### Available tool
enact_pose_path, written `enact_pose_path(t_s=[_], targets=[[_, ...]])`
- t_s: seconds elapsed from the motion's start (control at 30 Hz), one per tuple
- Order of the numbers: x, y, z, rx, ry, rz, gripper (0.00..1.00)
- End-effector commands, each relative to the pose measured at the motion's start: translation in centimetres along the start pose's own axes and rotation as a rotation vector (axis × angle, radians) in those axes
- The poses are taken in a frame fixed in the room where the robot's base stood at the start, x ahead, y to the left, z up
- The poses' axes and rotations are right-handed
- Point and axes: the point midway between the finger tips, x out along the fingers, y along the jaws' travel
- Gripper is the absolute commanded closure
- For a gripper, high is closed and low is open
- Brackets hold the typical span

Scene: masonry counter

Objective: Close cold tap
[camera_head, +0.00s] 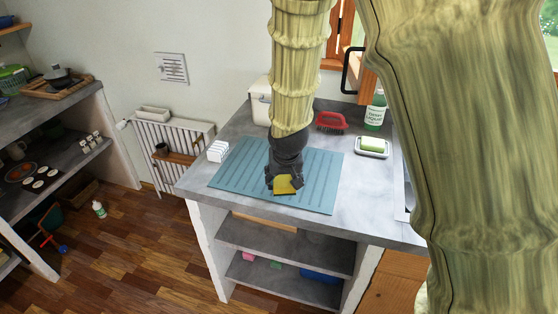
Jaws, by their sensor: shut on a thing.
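My gripper (284,188) points down over the blue-green ribbed mat (318,180) on the counter. It is shut on a yellow sponge-like thing (285,185), held at or just above the mat; I cannot tell whether it touches. No tap shows in this view. A pale edge, perhaps of a sink, shows at the right of the counter, and my arm hides most of that area.
A red brush (331,122), a green soap bottle (375,112) and a soap dish (372,147) stand at the counter's back right. A white ribbed block (218,151) stands left of the mat. The counter's front right (365,210) is clear. A radiator (170,150) is on the wall.

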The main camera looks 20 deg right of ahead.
Motion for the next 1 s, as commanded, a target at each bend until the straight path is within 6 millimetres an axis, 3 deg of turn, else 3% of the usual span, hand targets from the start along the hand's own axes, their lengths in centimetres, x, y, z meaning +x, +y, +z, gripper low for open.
enact_pose_path(t_s=[0.4, 0.6, 0.77, 1.0], targets=[[3.8, 0.2, -7.8, 0.000, -0.001, -0.002, 0.62], [5.4, 0.2, -10.5, -0.001, -0.001, -0.001, 0.62], [6.0, 0.3, -11.3, -0.001, 0.000, -0.001, 0.62], [7.0, 0.3, -10.9, -0.003, -0.002, 0.000, 0.62]])
